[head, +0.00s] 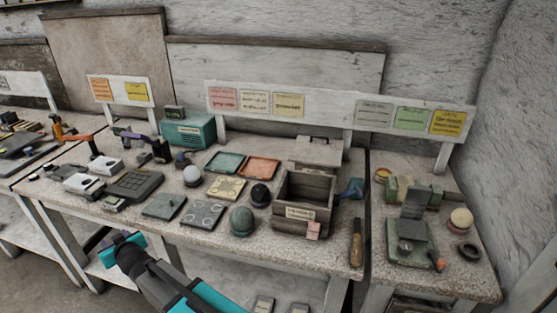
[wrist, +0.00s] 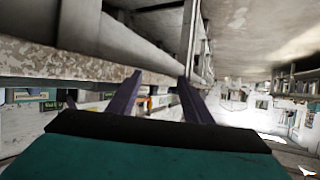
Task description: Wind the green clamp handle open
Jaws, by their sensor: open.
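I cannot make out the green clamp handle for certain. A grey-green metal device (head: 408,243) sits on the right-hand bench, with a small orange-tipped part at its right side. Behind it stands a green and beige device with a roller-like body (head: 412,191). Either could be the clamp; they are too small to tell. My gripper (head: 98,240) is low at the front left, by the front edge of the middle bench and far from both devices. In the wrist view its two dark purple fingers (wrist: 158,98) stand apart with nothing between them.
On the middle bench (head: 285,250) are a wooden box (head: 304,200), spheres, small trays and a teal case (head: 189,131). A wooden-handled tool (head: 356,243) lies near the right edge. A bench edge (wrist: 90,62) runs close across the wrist view.

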